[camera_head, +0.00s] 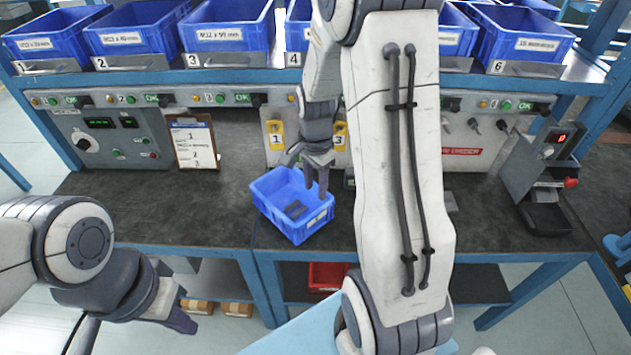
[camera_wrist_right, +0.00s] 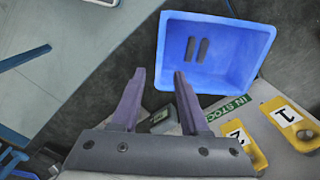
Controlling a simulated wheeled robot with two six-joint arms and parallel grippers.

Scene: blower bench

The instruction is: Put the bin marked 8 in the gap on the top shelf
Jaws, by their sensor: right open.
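A blue bin (camera_head: 268,208) sits on the dark bench, its label too small to read. Inside lie dark pieces; two show in the right wrist view, in the same bin (camera_wrist_right: 235,70). My right gripper (camera_head: 317,183) is open and empty beside the bin's far right edge in the head view; in the right wrist view its fingertips (camera_wrist_right: 160,75) are apart, left of the bin. My left gripper (camera_head: 188,325) hangs low at the left, in front of the bench, its jaws unclear. The top shelf (camera_head: 250,75) holds blue bins; my right arm hides part of it, and I see no gap.
A clipboard (camera_head: 194,145) stands at the back of the bench. Yellow tags (camera_head: 275,135) hang on the back panel. A black tray (camera_head: 545,218) and a box with a red display (camera_head: 540,155) are at the right. The bench left of the bin is clear.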

